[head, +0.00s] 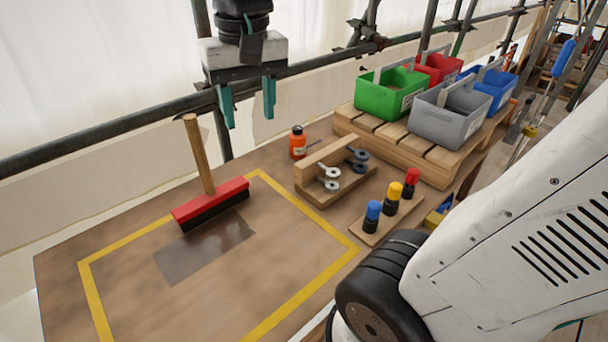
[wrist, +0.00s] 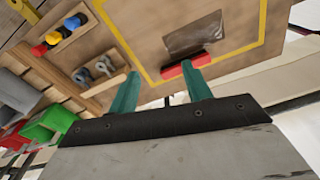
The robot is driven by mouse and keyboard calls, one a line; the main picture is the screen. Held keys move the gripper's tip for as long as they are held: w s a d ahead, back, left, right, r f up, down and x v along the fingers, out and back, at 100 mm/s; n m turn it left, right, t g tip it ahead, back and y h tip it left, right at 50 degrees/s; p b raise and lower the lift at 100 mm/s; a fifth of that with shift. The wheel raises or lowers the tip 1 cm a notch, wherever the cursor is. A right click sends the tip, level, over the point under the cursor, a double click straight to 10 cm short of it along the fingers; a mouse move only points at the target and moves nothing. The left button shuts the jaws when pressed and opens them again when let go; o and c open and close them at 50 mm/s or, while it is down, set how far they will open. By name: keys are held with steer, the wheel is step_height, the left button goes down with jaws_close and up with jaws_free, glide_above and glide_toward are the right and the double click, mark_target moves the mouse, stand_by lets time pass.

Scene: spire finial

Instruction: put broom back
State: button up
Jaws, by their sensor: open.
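The broom has a red head (head: 210,204) with dark bristles and a wooden handle (head: 197,155) that stands up from it. It rests on the wooden board inside the yellow outline, at the far left edge of a dark grey patch (head: 205,250). My gripper (head: 248,115) is open and empty, above and to the right of the broom in the head view, apart from it. In the wrist view the red broom head (wrist: 185,66) shows beyond the teal fingers (wrist: 160,90), partly hidden by one of them.
An orange bottle (head: 298,143), a wooden holder with metal parts (head: 330,175) and a rack of blue, yellow and red-capped items (head: 391,205) stand right of the outline. Green (head: 390,92), red, grey and blue bins sit on a pallet behind. Scaffold pipes (head: 150,115) run along the back.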

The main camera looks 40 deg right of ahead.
steer(key=s+f+n, duration=0.2)
steer(key=s+f, duration=0.5)
steer(key=s, duration=0.5)
steer(key=shift+d+f+n+t, duration=0.15)
steer(key=shift+d+n+t, duration=0.15)
steer(key=shift+d, duration=0.05)
